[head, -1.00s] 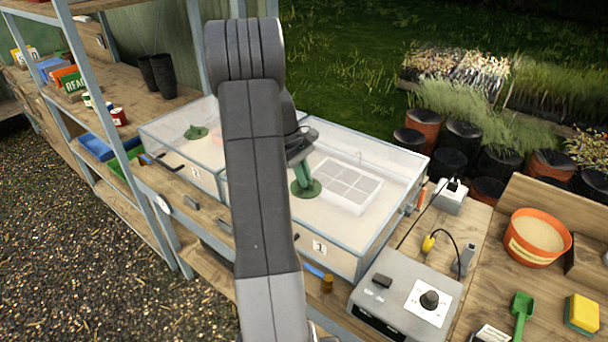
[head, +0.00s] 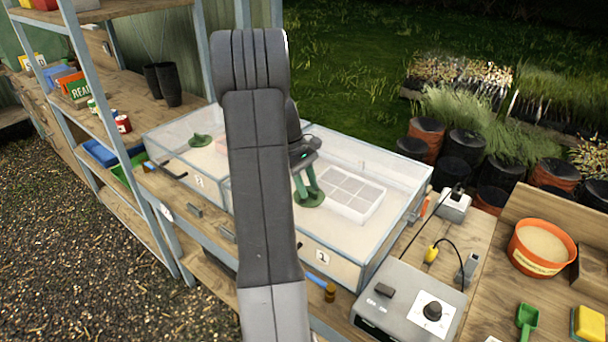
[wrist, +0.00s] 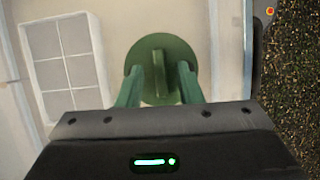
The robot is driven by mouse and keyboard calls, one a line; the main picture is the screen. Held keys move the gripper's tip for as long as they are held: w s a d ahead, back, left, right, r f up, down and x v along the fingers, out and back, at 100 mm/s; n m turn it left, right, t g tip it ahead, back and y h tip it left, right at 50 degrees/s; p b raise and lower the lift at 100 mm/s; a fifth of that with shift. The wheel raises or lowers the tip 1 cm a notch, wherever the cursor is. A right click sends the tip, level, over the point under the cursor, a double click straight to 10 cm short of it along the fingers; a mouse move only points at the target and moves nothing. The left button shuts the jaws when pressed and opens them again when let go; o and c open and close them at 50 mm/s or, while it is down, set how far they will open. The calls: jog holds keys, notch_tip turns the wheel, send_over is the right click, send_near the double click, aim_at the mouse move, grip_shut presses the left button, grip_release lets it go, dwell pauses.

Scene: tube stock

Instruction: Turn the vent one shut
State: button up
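The vent one is a round green disc (head: 311,201) with a raised ridge, on the clear lid of the right-hand box marked 1 (head: 322,257). It also shows in the wrist view (wrist: 158,57), its ridge upright in the picture. My gripper (head: 307,192) is over the disc with its two green fingers apart. In the wrist view my gripper (wrist: 161,72) has one finger on each side of the ridge, with a gap on both sides. Whether the fingertips touch the disc I cannot tell. My arm hides part of the box.
A second box with a green vent (head: 199,140) stands to the left. A white gridded tray (head: 354,193) shows through the right lid. A grey control box (head: 400,305) with a knob and cables sits at the front right. A shelf post (head: 140,190) stands left of the boxes.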

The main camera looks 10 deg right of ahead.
jog(key=b+v, duration=0.1)
jog(key=v, duration=1.2)
jog(key=shift+r, duration=0.3)
jog(key=p+x, duration=0.1)
jog(key=x, duration=1.3)
jog(key=shift+w+a, duration=0.1)
